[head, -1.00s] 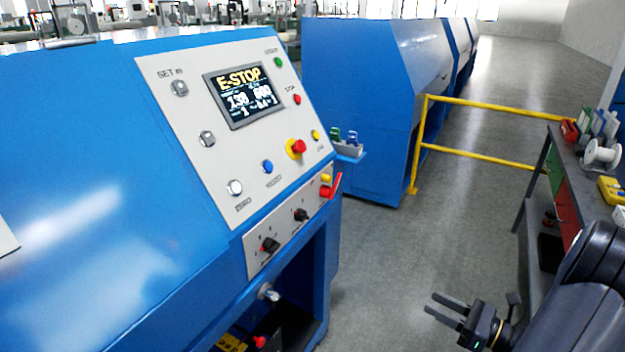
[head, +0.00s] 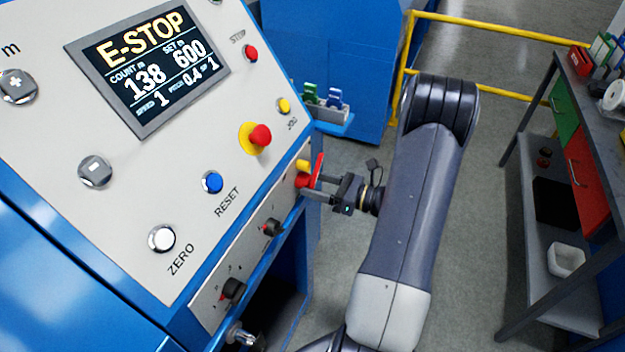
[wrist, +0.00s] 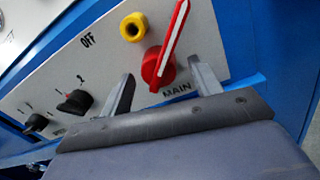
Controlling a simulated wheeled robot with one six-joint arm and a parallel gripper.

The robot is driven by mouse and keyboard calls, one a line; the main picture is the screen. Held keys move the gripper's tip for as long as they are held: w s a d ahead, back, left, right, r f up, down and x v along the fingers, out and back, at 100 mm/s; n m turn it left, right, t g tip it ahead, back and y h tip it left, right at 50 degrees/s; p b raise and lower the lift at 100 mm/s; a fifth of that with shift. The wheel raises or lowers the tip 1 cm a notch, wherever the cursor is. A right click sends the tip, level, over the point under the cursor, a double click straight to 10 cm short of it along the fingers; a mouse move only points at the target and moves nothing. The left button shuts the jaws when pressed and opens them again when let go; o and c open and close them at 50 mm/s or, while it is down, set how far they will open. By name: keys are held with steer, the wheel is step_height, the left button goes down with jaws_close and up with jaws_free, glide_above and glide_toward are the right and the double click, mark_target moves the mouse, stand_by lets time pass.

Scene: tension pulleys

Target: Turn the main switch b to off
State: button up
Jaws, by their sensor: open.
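The main switch (head: 319,166) is a red rotary handle with a white stripe, on the right end of the blue machine's lower panel. In the wrist view the switch (wrist: 165,62) has its handle pointing up and slightly right, with "MAIN" printed below it and "OFF" to its upper left. The handle does not point at "OFF". My gripper (head: 312,186) is open in front of the switch. In the wrist view the gripper (wrist: 160,74) has one finger on each side of the red handle's base; whether they touch it I cannot tell.
A yellow round part (wrist: 133,27) sits close beside the switch. Black knobs (wrist: 75,102) are to the left. Above is a red emergency button (head: 260,136) on yellow, and a screen (head: 147,62) reading "E-STOP". A workbench (head: 540,110) and yellow railing (head: 480,20) stand right.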

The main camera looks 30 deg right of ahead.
steer(key=shift+w+a, duration=0.45)
steer(key=shift+w, duration=0.05)
steer(key=shift+c, duration=0.3)
jaws_close()
